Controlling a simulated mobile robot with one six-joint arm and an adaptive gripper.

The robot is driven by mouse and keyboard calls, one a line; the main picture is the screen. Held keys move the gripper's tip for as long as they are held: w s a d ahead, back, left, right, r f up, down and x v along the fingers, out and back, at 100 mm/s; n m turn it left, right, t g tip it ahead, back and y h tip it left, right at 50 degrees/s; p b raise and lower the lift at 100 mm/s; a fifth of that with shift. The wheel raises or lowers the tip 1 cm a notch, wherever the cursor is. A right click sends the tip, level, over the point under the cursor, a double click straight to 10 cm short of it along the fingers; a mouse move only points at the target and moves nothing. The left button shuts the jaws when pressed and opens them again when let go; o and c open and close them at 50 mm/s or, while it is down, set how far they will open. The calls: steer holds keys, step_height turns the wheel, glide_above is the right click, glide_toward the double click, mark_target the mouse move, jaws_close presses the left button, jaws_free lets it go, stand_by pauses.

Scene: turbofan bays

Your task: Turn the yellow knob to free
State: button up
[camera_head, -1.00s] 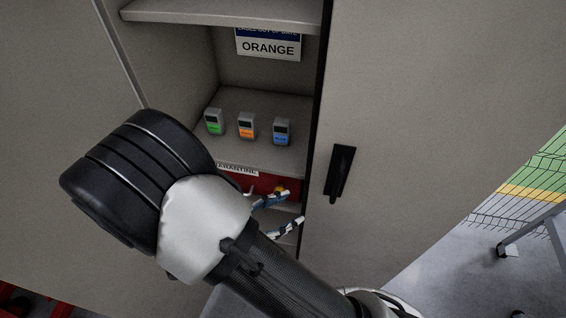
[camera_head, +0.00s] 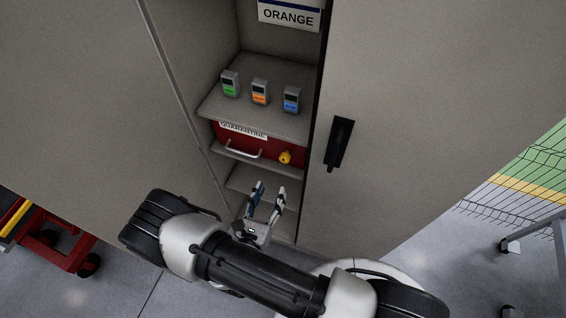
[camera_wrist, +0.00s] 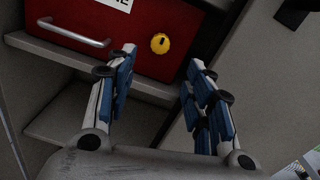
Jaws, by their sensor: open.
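The yellow knob (camera_head: 285,157) sits on the right part of the front of a red drawer (camera_head: 270,151) labelled QUARANTINE. In the wrist view the knob (camera_wrist: 160,43) shows whole, with a dark mark on its face. My gripper (camera_head: 270,188) is open and empty, in front of and below the drawer. In the wrist view its fingers (camera_wrist: 161,56) stand well apart, with the knob seen beyond and between their tips. The gripper does not touch the knob. I see no lettering around the knob that tells its setting.
The drawer's silver handle (camera_head: 242,152) is left of the knob. A shelf (camera_head: 262,118) above holds green, orange and blue-marked devices. A cabinet door (camera_head: 400,130) with a black handle (camera_head: 339,144) is at the right. A red cart (camera_head: 50,235) stands at lower left.

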mark_target(284, 161)
steer(key=b+x, duration=0.1)
steer(key=x, duration=1.1)
steer(key=shift+s, duration=0.1)
steer(key=c, duration=1.1)
